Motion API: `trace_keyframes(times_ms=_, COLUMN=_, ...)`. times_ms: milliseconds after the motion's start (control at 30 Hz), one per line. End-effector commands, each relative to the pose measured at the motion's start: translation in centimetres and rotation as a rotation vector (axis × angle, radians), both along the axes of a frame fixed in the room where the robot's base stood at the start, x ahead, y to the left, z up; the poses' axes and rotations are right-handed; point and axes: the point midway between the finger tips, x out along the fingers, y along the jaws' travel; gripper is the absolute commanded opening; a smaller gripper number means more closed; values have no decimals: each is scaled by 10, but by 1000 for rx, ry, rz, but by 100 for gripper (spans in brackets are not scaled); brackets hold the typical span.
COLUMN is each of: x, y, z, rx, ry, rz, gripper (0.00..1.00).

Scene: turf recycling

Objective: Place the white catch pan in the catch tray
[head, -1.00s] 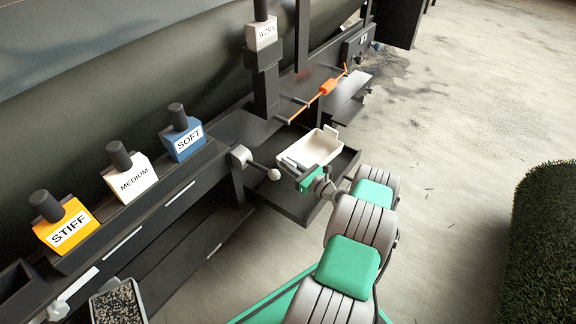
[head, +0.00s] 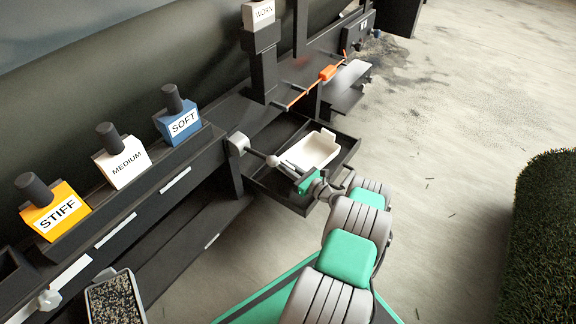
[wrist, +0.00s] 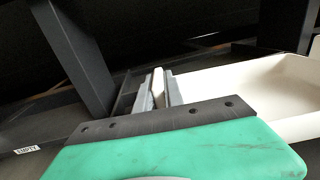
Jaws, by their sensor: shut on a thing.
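The white catch pan (head: 318,150) is a shallow open box, roughly level, over or inside the dark catch tray (head: 268,183). Its outline lies within the tray's rim in the head view; I cannot tell whether it touches the tray floor. My gripper (head: 293,167) is at the pan's near left side, shut on its edge or handle. In the wrist view the fingers (wrist: 160,88) pinch a thin white piece, and the pan's wall and inside (wrist: 255,92) show to the right. The pan looks empty.
A lever with a pale ball end (head: 272,160) sticks out close to my gripper. An orange tool (head: 328,73) lies beyond the tray. STIFF (head: 55,212), MEDIUM (head: 122,165) and SOFT (head: 180,122) blocks stand along the rail. The floor on the right is open up to a turf roll (head: 545,240).

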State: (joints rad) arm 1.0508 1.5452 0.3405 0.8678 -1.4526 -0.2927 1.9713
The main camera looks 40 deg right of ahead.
Motion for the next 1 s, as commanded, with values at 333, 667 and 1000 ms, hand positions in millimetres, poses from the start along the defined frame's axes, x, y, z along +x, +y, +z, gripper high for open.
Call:
trace_keyframes(times_ms=333, x=0, y=0, z=1, rx=-1, ry=-1, rz=0, gripper=31)
trace_keyframes(times_ms=667, x=0, y=0, z=-1, rx=2, ry=1, rz=0, gripper=44)
trace_keyframes(times_ms=1000, x=0, y=0, z=1, rx=0, ry=0, rz=0, gripper=53)
